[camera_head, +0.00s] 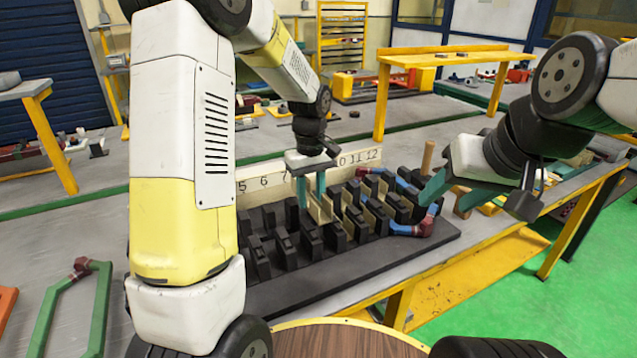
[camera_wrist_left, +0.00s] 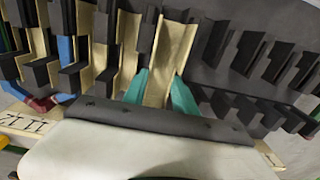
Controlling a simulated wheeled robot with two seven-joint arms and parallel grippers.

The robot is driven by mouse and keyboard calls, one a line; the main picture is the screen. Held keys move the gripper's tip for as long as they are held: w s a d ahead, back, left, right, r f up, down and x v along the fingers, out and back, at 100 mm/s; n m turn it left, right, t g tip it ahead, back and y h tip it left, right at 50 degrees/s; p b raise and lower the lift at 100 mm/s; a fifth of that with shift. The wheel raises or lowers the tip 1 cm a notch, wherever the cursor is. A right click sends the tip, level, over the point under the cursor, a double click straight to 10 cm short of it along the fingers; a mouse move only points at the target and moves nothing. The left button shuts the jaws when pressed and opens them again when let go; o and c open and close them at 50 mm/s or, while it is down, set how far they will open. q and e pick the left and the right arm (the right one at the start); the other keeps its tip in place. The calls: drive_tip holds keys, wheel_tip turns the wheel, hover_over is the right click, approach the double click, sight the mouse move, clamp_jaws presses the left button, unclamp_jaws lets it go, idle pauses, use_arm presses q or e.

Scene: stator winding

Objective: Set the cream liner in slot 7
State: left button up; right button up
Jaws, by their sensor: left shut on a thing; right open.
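The cream liner (camera_wrist_left: 172,62) is a pale open channel between the teal fingers of my left gripper (camera_wrist_left: 160,90) in the left wrist view. In the head view, my left gripper (camera_head: 311,188) points down over the black slotted stator block (camera_head: 350,262), and the liner (camera_head: 319,207) is partly hidden there. The liner lies in line with a gap between black teeth; I cannot tell whether it touches the bottom. The number 7 (camera_head: 284,179) shows on the strip behind, left of my gripper. My right gripper (camera_head: 446,200) is open and empty above the block's right end.
Several cream liners (camera_wrist_left: 104,42) sit in slots beside the held one; slots on its other side look bare. Blue and dark red coils (camera_head: 412,228) occupy the block's right end. A wooden peg (camera_head: 428,156) stands behind. A green frame (camera_head: 103,300) lies at left.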

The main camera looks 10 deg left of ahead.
use_arm(q)
drive_tip(key=shift+f, duration=0.35)
idle(0.5)
drive_tip(key=shift+f, duration=3.25)
drive_tip(key=shift+f, duration=0.7)
drive_tip(key=o, duration=1.1)
drive_tip(key=shift+c, duration=0.2)
drive_tip(key=shift+r, duration=0.4)
drive_tip(key=shift+r, duration=0.35)
drive_tip(key=shift+r, duration=0.2)
